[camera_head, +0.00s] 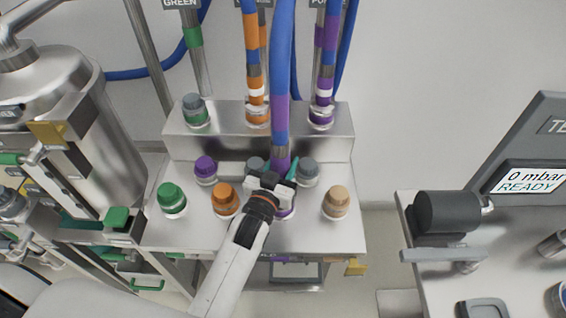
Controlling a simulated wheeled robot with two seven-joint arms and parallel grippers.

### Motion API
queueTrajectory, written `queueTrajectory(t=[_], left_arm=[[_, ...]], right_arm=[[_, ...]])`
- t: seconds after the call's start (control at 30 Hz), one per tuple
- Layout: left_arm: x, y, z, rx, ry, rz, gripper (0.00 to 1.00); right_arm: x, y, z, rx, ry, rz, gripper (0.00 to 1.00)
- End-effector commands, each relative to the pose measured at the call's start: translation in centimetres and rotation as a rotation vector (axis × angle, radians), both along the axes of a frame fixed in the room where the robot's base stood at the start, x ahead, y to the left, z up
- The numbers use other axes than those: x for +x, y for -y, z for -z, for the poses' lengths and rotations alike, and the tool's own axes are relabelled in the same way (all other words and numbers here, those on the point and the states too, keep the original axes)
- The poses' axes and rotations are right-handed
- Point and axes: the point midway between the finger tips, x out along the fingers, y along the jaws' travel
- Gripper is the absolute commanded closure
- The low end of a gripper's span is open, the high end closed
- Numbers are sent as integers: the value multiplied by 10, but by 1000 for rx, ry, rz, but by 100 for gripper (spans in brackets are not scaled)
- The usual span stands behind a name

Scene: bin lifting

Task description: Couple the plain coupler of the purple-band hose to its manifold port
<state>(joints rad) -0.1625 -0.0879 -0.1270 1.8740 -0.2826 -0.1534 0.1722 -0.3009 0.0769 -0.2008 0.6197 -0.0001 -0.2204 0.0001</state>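The blue purple-band hose (281,115) hangs down from the top of the view to the front manifold deck. My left gripper (281,183) is around its lower end and appears shut on it, with the wrist hiding part of the grip. Below the gripper a white and purple piece (286,208) shows at the deck. I cannot tell whether it is the coupler or a port, or whether the hose end is seated. On the raised rear block, a purple-marked fitting (321,118) carries another banded line. My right gripper is not in view.
The manifold deck (310,238) also bears purple (206,169), green (172,199), orange (225,199), grey (308,172) and tan (336,201) caps close around the gripper. A steel vessel (95,135) stands left. A test bench with a display (526,183) stands right, across a gap.

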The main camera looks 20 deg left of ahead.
Motion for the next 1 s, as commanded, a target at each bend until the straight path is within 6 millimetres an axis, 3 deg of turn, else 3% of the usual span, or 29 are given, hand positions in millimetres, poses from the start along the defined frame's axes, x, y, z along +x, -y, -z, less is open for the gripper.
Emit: queueTrajectory(t=[0.43, 1.0], left_arm=[[0, 0, 0, -1, 3, 0, 92], [0, 0, 27, -1, 3, 0, 92]], right_arm=[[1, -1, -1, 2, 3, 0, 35], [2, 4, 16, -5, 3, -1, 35]])
